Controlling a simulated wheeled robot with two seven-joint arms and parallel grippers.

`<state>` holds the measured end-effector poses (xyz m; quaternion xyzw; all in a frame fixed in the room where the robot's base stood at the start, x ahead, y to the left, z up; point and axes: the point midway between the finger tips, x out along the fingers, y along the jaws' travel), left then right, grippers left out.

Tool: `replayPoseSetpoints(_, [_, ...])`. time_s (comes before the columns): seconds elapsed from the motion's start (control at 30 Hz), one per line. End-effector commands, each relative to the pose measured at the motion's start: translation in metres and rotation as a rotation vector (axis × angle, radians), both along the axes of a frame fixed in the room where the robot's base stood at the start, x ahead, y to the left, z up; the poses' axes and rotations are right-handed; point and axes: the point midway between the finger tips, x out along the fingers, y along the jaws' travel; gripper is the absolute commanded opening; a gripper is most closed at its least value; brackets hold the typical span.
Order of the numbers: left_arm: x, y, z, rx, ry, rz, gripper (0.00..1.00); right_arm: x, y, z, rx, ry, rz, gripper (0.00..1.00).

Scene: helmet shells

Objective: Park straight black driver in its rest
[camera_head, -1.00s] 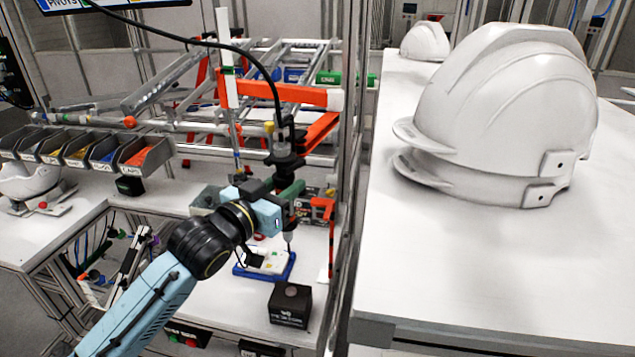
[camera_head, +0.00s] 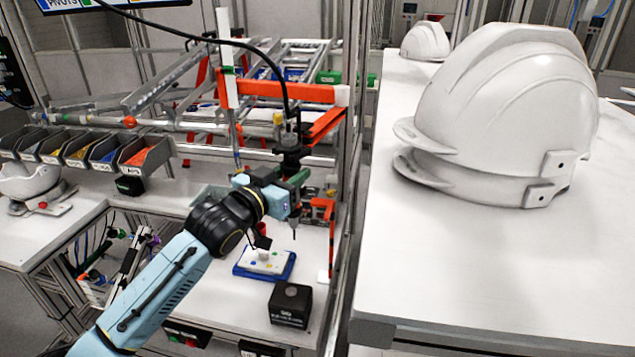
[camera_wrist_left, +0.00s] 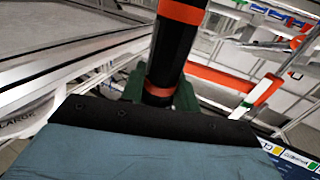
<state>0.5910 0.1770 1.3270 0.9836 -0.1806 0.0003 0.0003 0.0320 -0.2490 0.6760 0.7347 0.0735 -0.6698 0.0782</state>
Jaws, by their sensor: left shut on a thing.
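The straight black driver (camera_head: 291,145) hangs upright on a black cable, its thin bit pointing down. My left gripper (camera_head: 297,183) is shut on the driver, which stands clear above the bench. In the left wrist view the driver (camera_wrist_left: 178,50) is a black cylinder with orange bands between the green fingers (camera_wrist_left: 160,92). An orange bracket (camera_head: 322,208) stands just right of the gripper; I cannot tell for sure if it is the rest. My right gripper is not in view.
A blue tray with a white fixture (camera_head: 248,272) lies below the gripper, with a black box (camera_head: 290,304) in front. Parts bins (camera_head: 145,157) line the left bench. White helmet shells (camera_head: 510,110) sit on the right table. Orange rails (camera_head: 290,93) rise behind.

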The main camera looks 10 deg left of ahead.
Motion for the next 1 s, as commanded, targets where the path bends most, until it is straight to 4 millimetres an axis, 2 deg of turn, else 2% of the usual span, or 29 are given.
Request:
replayPoseSetpoints(0.5, [0.034,-0.043,0.000,-0.002,0.001,-0.001,0.00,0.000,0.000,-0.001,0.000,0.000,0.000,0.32])
replayPoseSetpoints(0.97, [0.037,-0.045,0.000,-0.001,0.000,-0.001,0.00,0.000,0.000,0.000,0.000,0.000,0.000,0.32])
replayPoseSetpoints(1.0, [0.037,-0.045,0.000,-0.001,0.000,-0.001,0.32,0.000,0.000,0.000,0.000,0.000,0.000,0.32])
